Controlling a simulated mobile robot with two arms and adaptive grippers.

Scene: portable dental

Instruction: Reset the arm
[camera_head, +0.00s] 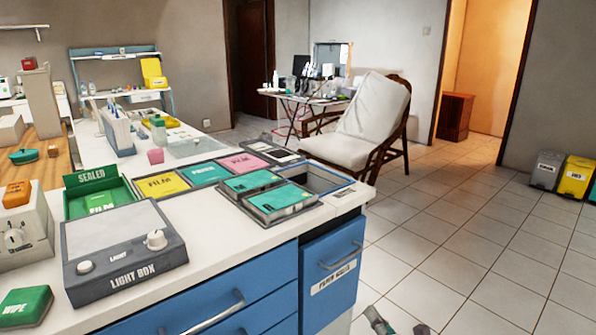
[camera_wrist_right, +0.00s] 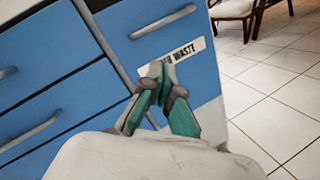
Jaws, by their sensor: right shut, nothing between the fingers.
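My right gripper (camera_head: 381,322) shows at the bottom edge of the head view, low beside the blue cabinet and over the tiled floor. In the right wrist view the right gripper (camera_wrist_right: 160,75) has its green fingers together at the tips, with nothing between them. It points toward the blue drawer front with a waste label (camera_wrist_right: 190,52); I cannot tell the exact gap. My left gripper is in neither view.
The white counter (camera_head: 240,240) holds a light box (camera_head: 115,250), a green sealed box (camera_head: 98,195) and film trays (camera_head: 268,195). The blue drawer (camera_head: 333,262) is under its right end. A cushioned chair (camera_head: 365,125) stands behind. The tiled floor (camera_head: 480,240) at right is clear.

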